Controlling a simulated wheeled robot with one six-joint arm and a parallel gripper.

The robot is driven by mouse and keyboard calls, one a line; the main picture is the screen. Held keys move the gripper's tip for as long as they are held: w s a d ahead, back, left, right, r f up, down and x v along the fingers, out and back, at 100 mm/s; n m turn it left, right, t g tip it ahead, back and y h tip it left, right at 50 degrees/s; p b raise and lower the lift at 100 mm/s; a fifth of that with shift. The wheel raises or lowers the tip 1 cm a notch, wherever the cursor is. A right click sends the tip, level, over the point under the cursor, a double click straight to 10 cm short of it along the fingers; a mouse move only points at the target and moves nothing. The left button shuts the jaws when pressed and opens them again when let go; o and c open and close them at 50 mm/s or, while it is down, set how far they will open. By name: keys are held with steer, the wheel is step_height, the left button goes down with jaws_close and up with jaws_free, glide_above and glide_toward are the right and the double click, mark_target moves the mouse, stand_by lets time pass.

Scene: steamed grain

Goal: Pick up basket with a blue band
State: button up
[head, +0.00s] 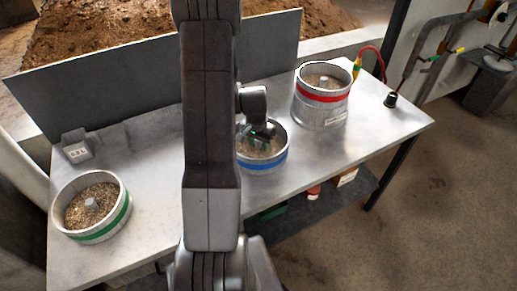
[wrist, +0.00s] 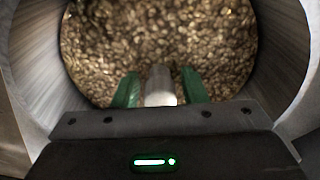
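The basket with a blue band (head: 266,164) stands on the metal table, a round metal vessel holding brown grain with a post in its middle. My arm hides its left part in the head view. My gripper (head: 258,131) is down at the basket's mouth. In the wrist view, the green fingers of my gripper (wrist: 160,88) stand on either side of the pale post (wrist: 160,86). A narrow gap shows between each finger and the post, so the gripper looks open around it. Grain (wrist: 165,35) fills the view beyond, inside the basket's metal wall (wrist: 38,60).
A green-banded basket (head: 122,212) stands at the table's left and a taller red-banded one (head: 319,111) at the back right. A small grey block (head: 76,150) sits at the back left. A grey panel (head: 100,90) runs along the back. Bare table (head: 385,130) lies at the right.

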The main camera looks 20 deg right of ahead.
jaws_close()
steer(key=shift+w+r, duration=0.1)
